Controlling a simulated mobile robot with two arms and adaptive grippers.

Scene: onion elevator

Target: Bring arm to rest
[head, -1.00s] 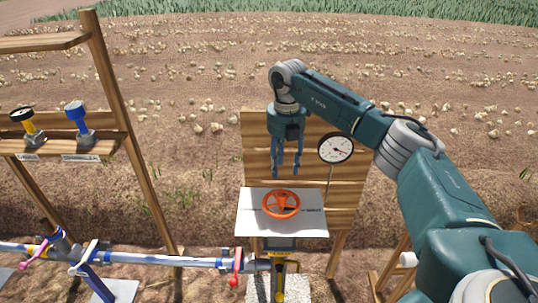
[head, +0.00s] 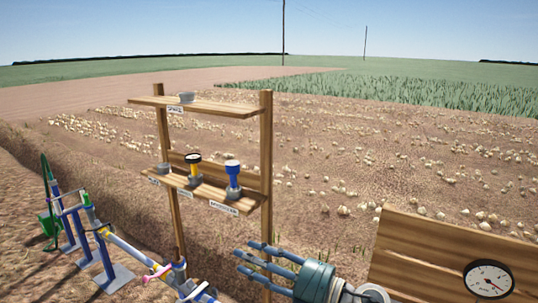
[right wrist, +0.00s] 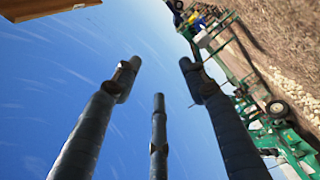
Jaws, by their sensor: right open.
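My right gripper (head: 244,256) is at the bottom middle of the head view. Its blue fingers point left and are spread apart, with nothing between them. In the right wrist view its dark fingers (right wrist: 160,76) stand apart against blue sky, also empty. Most of my right arm is outside the head view. My left arm and gripper do not show.
A wooden shelf rack (head: 267,150) stands behind the gripper, holding a yellow-black fitting (head: 195,168) and a blue fitting (head: 233,178). A wooden board (head: 420,250) with a dial gauge (head: 489,280) stands right. A pipe (head: 130,250) runs lower left. Green machinery (right wrist: 283,138) shows in the wrist view.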

